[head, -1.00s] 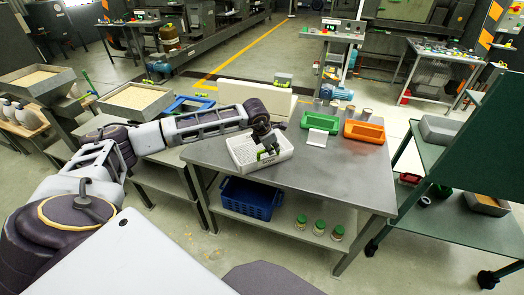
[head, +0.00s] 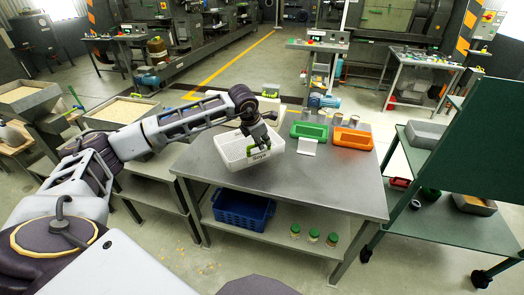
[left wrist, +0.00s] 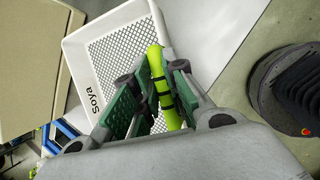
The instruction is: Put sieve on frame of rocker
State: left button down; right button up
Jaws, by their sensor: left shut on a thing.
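The sieve (head: 235,153) is a white basket marked "Soya" with a mesh bottom, at the left end of the grey table in the head view. My left gripper (head: 260,143) is shut on its green handle. In the left wrist view, the handle (left wrist: 166,90) lies between the fingers (left wrist: 152,85), and the sieve's mesh (left wrist: 125,55) looks empty. The sieve seems slightly raised off the tabletop. A blue piece, possibly the rocker's frame (left wrist: 62,130), shows at the lower left of the wrist view. In the head view my left arm covers that area. My right gripper is out of view.
On the table (head: 330,185) are a green tray (head: 309,131), an orange tray (head: 353,139), a white scoop-like piece (head: 307,147) and several small cups behind. A blue crate (head: 243,210) and jars stand on the lower shelf. The table's front right is clear.

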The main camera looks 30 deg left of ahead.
pick_arm(q)
notch_tip(320, 180, up, 2)
jog(key=shift+r, duration=0.1)
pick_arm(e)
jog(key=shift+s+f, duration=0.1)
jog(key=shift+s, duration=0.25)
